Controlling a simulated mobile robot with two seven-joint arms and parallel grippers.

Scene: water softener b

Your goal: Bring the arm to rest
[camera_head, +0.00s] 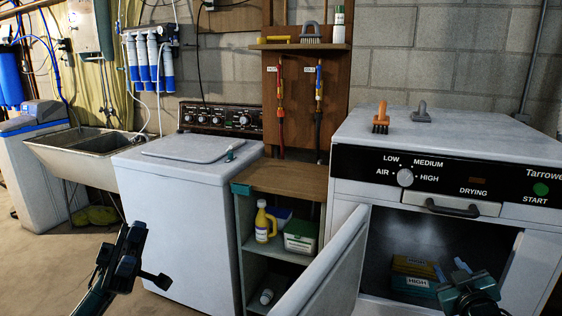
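My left gripper (133,266) is dark and stands at the lower left, in front of the white washer (176,220). Its fingers look spread, and I see nothing between them. My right gripper (451,268) is at the lower right, in front of the open dryer compartment (395,232). A box marked HIGH (417,281) lies inside the dryer, just left of the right gripper. The contact between them cannot be made out.
The dryer door (328,262) hangs open toward the left. A wooden-topped shelf (285,180) holds a yellow bottle (264,224) and a green-white box (300,237). An orange brush (381,117) stands on the dryer (470,133). Floor (45,270) is clear at the far left.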

